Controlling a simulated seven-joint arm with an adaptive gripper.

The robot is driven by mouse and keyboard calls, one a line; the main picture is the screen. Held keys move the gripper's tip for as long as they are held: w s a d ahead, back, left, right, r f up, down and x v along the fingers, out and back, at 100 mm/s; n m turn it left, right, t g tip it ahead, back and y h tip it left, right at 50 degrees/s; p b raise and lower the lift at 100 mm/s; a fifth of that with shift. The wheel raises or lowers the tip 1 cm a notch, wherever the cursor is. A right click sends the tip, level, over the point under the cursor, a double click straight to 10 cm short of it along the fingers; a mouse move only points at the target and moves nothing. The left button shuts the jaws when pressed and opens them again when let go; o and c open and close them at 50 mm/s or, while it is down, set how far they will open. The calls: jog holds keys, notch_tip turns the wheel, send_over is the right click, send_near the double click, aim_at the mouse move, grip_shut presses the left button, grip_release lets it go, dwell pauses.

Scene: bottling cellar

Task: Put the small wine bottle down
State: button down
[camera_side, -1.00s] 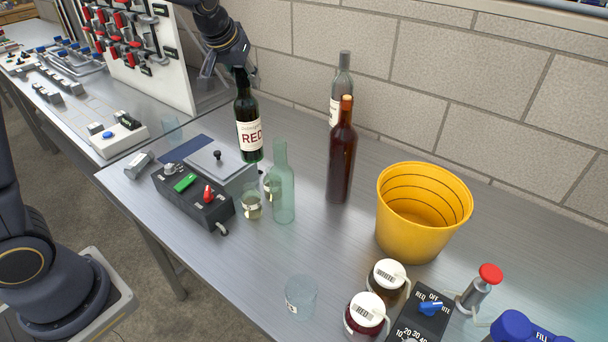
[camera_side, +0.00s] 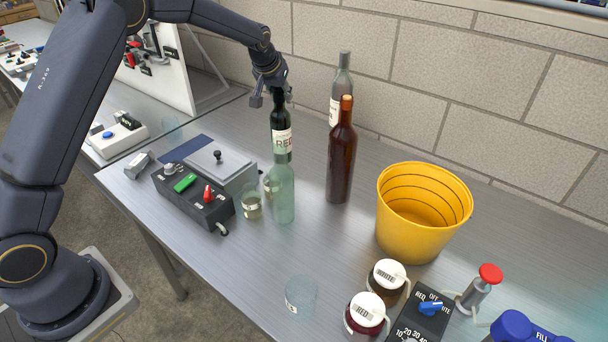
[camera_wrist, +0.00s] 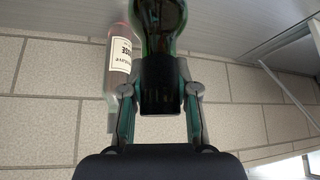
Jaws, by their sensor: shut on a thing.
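The small wine bottle (camera_side: 280,118), dark green with a white RED label, hangs upright below my gripper (camera_side: 277,95) in the side view. My gripper is shut on its neck. In the wrist view the gripper (camera_wrist: 160,88) clasps the dark neck sleeve, and the bottle's green glass (camera_wrist: 161,22) runs out of the top of the picture. The bottle's lower part is behind a pale green empty bottle (camera_side: 284,200), so I cannot tell whether its base touches the table.
A dark red corked bottle (camera_side: 341,165) and a grey-topped bottle (camera_side: 344,75) stand to the right. A yellow bucket (camera_side: 412,240) is further right. A control box (camera_side: 190,197), small glass (camera_side: 251,207) and clear cup (camera_side: 300,298) are nearby. Table (camera_side: 330,240) is bare ahead of the dark red bottle.

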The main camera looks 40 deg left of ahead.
aim_at(281, 105)
jog(key=shift+w+f, duration=0.1)
jog(key=shift+f, duration=1.5)
jog(key=c, duration=0.9)
grip_release()
jog(key=shift+f, duration=0.1)
jog(key=v, duration=1.2)
jog(key=s+d+r+h, duration=0.1)
jog(key=s+r, duration=0.1)
jog(key=s, duration=0.4)
jog(key=s+d+r+m, duration=0.1)
jog(key=s+r, duration=0.2)
jog(key=s, duration=0.2)
jog(key=s+d+r+h, duration=0.1)
jog(key=s+r, duration=0.1)
jog(key=s, duration=0.4)
jog(key=s+d+f+m, duration=0.1)
jog(key=s, duration=0.5)
jog(key=s+d+f+m, duration=0.1)
jog(key=s, duration=0.5)
jog(key=s+d+f, duration=0.1)
jog(key=s, duration=0.5)
jog(key=shift+s+d+f+m+g, duration=0.1)
jog(key=shift+s+f+m+g, duration=0.05)
jog(key=shift+m+g, duration=0.2)
